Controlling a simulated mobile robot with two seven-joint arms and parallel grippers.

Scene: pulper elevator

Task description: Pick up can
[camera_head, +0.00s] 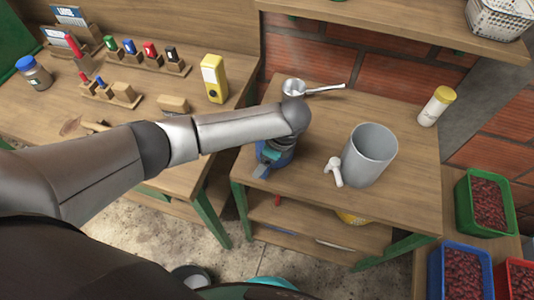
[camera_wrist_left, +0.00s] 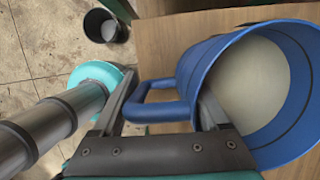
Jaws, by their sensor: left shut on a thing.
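A blue can with a side handle (camera_wrist_left: 250,90) fills the right of the left wrist view. Its open top shows a pale inside. In the head view the can (camera_head: 284,158) shows only in part, beneath my left wrist at the left side of the small wooden table. My left gripper (camera_wrist_left: 165,100) is shut on the can's blue handle (camera_wrist_left: 160,111), with one finger at each side in the wrist view. My arm hides most of the gripper in the head view. Whether the can touches the tabletop is not clear. My right gripper is not in view.
On the small table (camera_head: 320,185) stand a grey cylinder with a white tap (camera_head: 370,155), a ladle-like metal tool (camera_head: 295,88) and a yellow-capped jar (camera_head: 436,106). Crates of red beans (camera_head: 487,202) are at right.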

